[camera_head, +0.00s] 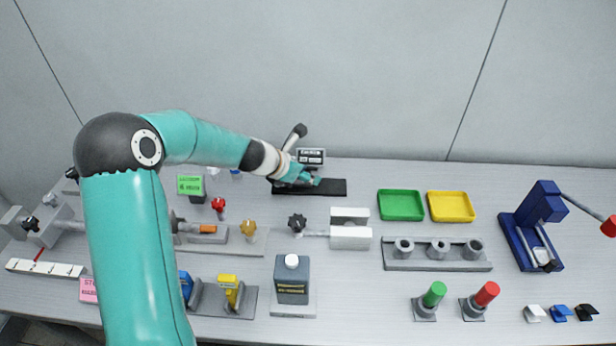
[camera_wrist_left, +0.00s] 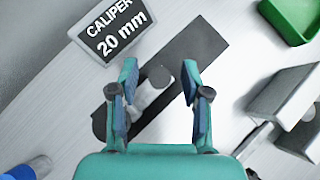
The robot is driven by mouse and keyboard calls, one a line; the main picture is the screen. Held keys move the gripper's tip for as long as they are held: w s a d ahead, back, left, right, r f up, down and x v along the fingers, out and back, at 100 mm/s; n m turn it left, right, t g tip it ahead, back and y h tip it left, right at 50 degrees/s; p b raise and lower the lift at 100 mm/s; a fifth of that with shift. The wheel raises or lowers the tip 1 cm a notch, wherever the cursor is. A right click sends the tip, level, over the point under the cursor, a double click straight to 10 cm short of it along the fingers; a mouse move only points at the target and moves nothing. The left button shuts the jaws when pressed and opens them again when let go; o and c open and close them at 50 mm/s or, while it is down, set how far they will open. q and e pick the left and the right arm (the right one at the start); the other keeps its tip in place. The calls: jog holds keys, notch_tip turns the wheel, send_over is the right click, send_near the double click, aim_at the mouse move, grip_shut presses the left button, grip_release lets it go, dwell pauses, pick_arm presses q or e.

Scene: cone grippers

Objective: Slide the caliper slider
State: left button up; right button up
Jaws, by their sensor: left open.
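The caliper is a long dark bar (camera_head: 335,187) lying on the table near the back wall. It runs diagonally through the left wrist view (camera_wrist_left: 196,48). A grey slider piece with a darker round end (camera_wrist_left: 145,95) stands on the bar between my left gripper's fingers. My left gripper (camera_head: 314,179) is open over the bar, and its two teal fingers (camera_wrist_left: 160,72) stand on either side of the slider piece. I see a gap by the right finger; contact at the left finger cannot be told. My right gripper is not in view.
A black sign reading "CALIPER 20 mm" (camera_wrist_left: 113,27) stands right behind the bar. A green tray (camera_head: 400,205) and a yellow tray (camera_head: 451,207) lie to the right. A grey two-block fixture with a black knob (camera_head: 350,237) is in front. My left arm hides part of the table's left side.

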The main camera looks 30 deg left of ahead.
pick_arm(q)
jog(key=shift+w+d+f, duration=0.1)
jog(key=shift+w+f, duration=0.15)
jog(key=shift+c, duration=0.4)
grip_shut()
